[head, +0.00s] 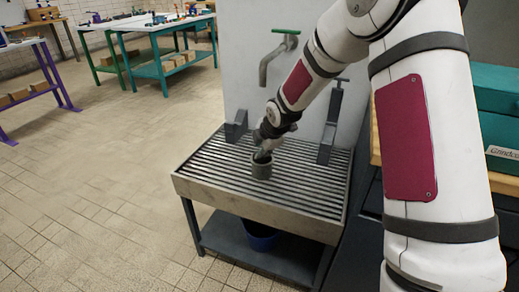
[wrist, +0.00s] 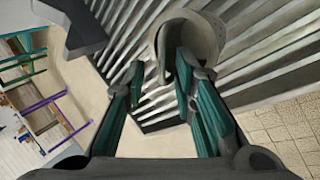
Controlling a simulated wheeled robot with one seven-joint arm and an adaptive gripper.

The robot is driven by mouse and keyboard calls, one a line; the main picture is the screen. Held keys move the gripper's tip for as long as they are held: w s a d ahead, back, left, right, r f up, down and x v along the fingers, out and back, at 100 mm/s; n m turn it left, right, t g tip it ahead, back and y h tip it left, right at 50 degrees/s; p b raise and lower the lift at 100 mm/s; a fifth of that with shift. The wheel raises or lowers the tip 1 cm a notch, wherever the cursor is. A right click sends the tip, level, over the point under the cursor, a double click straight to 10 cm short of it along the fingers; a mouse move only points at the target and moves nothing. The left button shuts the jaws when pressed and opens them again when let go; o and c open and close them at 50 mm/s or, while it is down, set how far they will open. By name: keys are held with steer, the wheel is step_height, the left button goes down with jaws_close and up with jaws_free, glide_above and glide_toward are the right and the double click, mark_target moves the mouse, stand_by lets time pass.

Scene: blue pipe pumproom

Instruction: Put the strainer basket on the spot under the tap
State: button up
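The strainer basket (head: 261,168) is a small grey-green cup, upright on the slatted grate of a metal stand (head: 255,210). In the wrist view the basket (wrist: 207,35) shows its round open mouth. My gripper (head: 262,152) is at its rim, pointing down. In the wrist view my gripper (wrist: 160,75) has one finger outside the near wall and one over or in the mouth, with a visible gap between the tips. The tap (head: 270,62), with a green handle, is on the wall panel above the grate. No marked spot shows; the arm hides part of the grate.
Two dark upright brackets, left (head: 236,127) and right (head: 331,125), stand on the grate's back part. A blue bucket (head: 260,237) is on the shelf below. Teal cases (head: 497,115) stand at right. The grate's front right is clear.

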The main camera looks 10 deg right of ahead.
steer(key=s+d+r+m+g+h+p, duration=0.25)
steer(key=s+r+m, duration=0.25)
steer(key=s+r, duration=1.1)
steer(key=s+r+m+g, duration=0.2)
steer(key=s+m, duration=0.5)
steer(key=s, duration=1)
steer(key=s+a+r+m+g+y, duration=0.1)
steer(key=s+r+m, duration=0.2)
steer(key=s+m, duration=0.5)
steer(key=s, duration=1)
steer(key=shift+s+r+g, duration=0.15)
steer(key=shift+s+g, duration=0.05)
steer(key=shift+g, duration=0.15)
steer(key=shift+a, duration=0.1)
step_height(320, 180, up, 22)
steer(key=t+p, duration=0.3)
steer(key=p, duration=1.8)
steer(key=shift+r+t, duration=0.25)
steer(key=shift+t, duration=0.05)
